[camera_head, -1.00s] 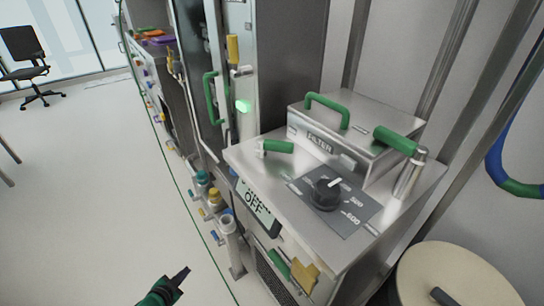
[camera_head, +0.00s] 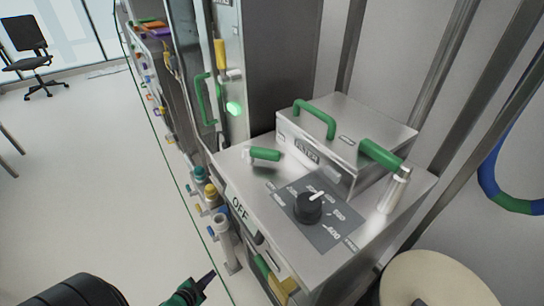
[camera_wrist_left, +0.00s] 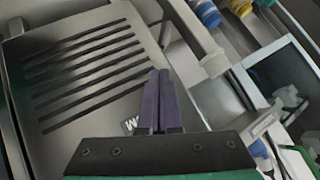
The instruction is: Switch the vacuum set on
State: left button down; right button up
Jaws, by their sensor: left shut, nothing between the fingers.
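The vacuum set is a steel cabinet (camera_head: 352,248) at the centre right of the head view. Its top carries a black dial knob (camera_head: 308,208) with a white pointer on a dark scale plate, and a box marked FILTER (camera_head: 345,135) with green handles. An OFF label (camera_head: 240,209) shows on its front upper edge, with a small dark part (camera_head: 258,238) beside it. My left gripper (camera_head: 208,279) is shut and empty, low in front of the cabinet and apart from the label. In the left wrist view its dark fingers (camera_wrist_left: 158,76) lie together in front of a slotted metal panel (camera_wrist_left: 85,70).
A green-and-yellow handle (camera_head: 276,280) sticks out low on the cabinet front. Capped valves (camera_head: 211,195) and a white pipe (camera_head: 226,245) stand left of it. A round beige drum (camera_head: 440,280) is at lower right.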

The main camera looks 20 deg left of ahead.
aim_at(272, 159)
pick_arm(q)
jog(key=w+r+m+t+h+p, duration=0.1)
jog(key=w+r+m+t, duration=0.15)
jog(key=r, duration=0.75)
jog(key=w+r+m+t+h+p, duration=0.15)
jog(key=r+m, duration=0.25)
jog(key=r, duration=0.5)
jog(key=w+r+m+t+h+p, duration=0.1)
jog(key=w+r+m+t+h, duration=0.15)
jog(key=r, duration=0.75)
jog(key=s+d+r+m+g+h+p, duration=0.1)
jog(key=d+r+m+h, duration=0.3)
jog(key=r, duration=0.3)
jog(key=s+d+r+m+g+h+p, duration=0.1)
jog(key=s+d+r+m+h, duration=0.15)
jog(key=r+m, duration=0.45)
jog(key=shift+n, duration=0.4)
jog(key=p+x, duration=0.1)
jog(key=x, duration=0.4)
jog(key=p+x, duration=0.1)
jog(key=x, duration=0.5)
jog(key=shift+w+a+r, duration=0.2)
jog(key=shift+w, duration=0.05)
jog(key=w, duration=0.2)
jog(key=w+a, duration=0.1)
jog(key=shift+w+f, duration=0.25)
jog(key=shift+w, duration=0.05)
jog(key=shift+d, duration=0.1)
